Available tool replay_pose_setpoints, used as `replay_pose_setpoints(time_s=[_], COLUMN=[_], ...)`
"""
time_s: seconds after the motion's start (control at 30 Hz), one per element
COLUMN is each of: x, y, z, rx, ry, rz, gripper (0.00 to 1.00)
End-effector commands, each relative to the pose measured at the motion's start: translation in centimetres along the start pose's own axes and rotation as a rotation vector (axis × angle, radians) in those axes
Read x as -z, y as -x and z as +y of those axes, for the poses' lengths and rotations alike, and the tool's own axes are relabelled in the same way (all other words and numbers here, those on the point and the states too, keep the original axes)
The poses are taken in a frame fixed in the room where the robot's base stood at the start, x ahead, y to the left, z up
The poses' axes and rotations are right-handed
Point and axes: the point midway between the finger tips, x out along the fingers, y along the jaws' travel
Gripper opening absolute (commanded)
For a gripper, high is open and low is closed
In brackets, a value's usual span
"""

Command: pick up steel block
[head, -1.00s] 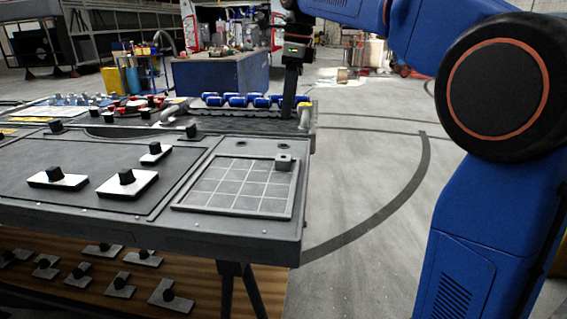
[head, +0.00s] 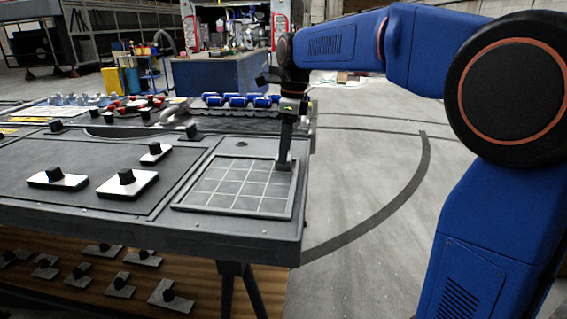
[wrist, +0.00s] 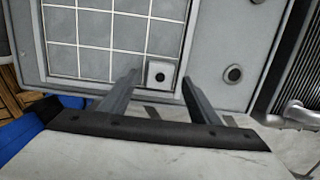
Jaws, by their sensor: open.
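The steel block (wrist: 160,73) is a small light grey cube with a dark round spot on top. It sits at a corner of the gridded tray (head: 180,209), in the wrist view at the tray's lower right. My gripper (wrist: 160,77) is open, pointing down, with one finger to each side of the block and a gap on both sides. In the head view my gripper (head: 284,164) is at the tray's far right corner and hides most or all of the block. I cannot tell how far down the fingers reach.
White plates with black knobs (head: 127,184) lie left of the tray. A dark round hole (wrist: 233,73) is right of the block in the wrist view. Blue rollers (head: 236,100) stand behind the bench top. Open floor lies to the right.

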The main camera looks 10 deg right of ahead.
Motion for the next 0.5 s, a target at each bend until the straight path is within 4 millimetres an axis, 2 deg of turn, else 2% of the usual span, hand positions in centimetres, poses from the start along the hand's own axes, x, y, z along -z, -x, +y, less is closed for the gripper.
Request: replay_pose_setpoints(time_s=[0.13,0.4,0.47,0.5], x=[0.0,-0.1,-0.1,-0.1], y=[-1.4,-1.6,-1.6,-1.6], z=[0.0,0.0,0.0,0.0], rx=[-0.001,0.0,0.0,0.0], ry=[0.0,0.001,0.001,0.001], rz=[0.0,0.0,0.0,0.0], gripper=[0.56,0.56,0.44,0.35])
